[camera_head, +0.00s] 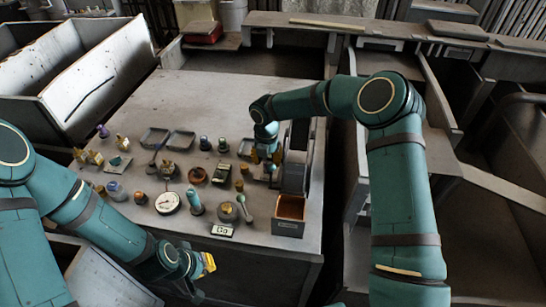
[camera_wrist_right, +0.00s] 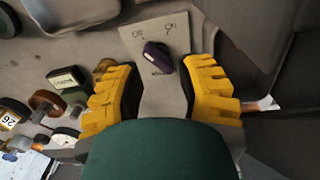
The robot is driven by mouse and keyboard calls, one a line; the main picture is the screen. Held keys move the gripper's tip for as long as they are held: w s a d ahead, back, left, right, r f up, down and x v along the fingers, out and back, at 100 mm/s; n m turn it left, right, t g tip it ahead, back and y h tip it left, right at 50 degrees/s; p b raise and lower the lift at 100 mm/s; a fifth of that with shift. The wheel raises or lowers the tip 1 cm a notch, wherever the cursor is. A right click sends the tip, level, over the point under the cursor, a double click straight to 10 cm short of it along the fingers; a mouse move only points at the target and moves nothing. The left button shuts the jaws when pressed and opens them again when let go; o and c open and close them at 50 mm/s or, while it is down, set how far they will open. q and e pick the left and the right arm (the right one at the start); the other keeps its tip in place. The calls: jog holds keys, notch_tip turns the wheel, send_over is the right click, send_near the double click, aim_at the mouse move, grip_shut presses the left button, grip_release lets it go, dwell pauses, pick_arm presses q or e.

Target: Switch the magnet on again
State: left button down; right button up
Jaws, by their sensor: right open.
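A dark purple knob (camera_wrist_right: 157,57) sits on a light grey plate (camera_wrist_right: 148,36) with small dark markings. In the right wrist view, my right gripper (camera_wrist_right: 163,66) is open, its yellow fingers on either side of the knob with gaps to both. The knob looks slightly tilted against the plate's length. I cannot tell which marking it points to. In the head view my right gripper (camera_head: 268,152) is at the right part of the table, and the knob is hidden there. My left gripper (camera_head: 207,264) is at the table's front edge, away from the knob; its fingers are barely visible.
The grey table (camera_head: 235,95) holds several small parts, a round white dial (camera_head: 167,203) and an open brown-lined box (camera_head: 290,208) near the front right. A tall grey block (camera_head: 297,160) stands close to my right gripper. The back of the table is clear.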

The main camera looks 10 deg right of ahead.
jog(key=shift+f+b, duration=0.3)
jog(key=shift+f, duration=0.25)
notch_tip(320, 180, down, 2)
jog(key=shift+a+f+b, duration=0.1)
jog(key=shift+b, duration=0.6)
jog(key=shift+r+n+p, duration=0.4)
jog(key=shift+n+p, duration=0.25)
jog(key=shift+n, duration=0.05)
jog(key=n+p, duration=0.1)
jog(key=n, duration=0.2)
jog(key=shift+r, duration=0.1)
jog(key=n+p, duration=0.1)
jog(key=n, duration=0.2)
jog(key=shift+f+b, duration=0.65)
jog(key=shift+f, duration=0.25)
jog(key=shift+c, duration=0.3)
grip_shut()
